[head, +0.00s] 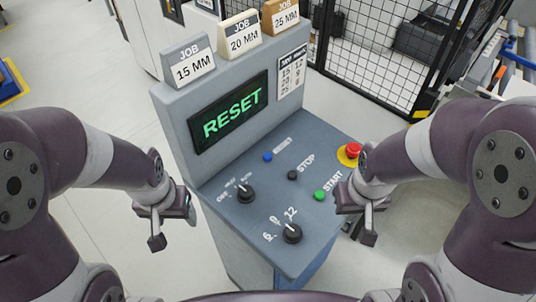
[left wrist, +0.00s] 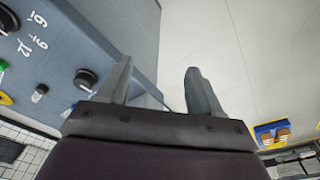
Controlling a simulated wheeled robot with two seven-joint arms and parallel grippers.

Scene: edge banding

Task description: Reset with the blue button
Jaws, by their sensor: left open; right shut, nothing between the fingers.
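The blue button (head: 268,156) is a small round button on the sloped grey control panel (head: 225,225), below the screen (head: 229,111), which reads RESET in green. My left gripper (head: 160,228) is open and empty, left of the panel and apart from the button. In the left wrist view its two fingers (left wrist: 158,88) stand apart with nothing between them. My right gripper (head: 367,222) is shut and empty at the panel's right edge, near the green START button (head: 320,195) and apart from the blue button.
The panel also bears a black STOP button (head: 292,175), a red emergency stop (head: 353,150) and two black knobs, one on the left (head: 245,193) and one in front (head: 292,233). Job cards (head: 195,62) stand on top. A mesh fence (head: 390,50) is behind.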

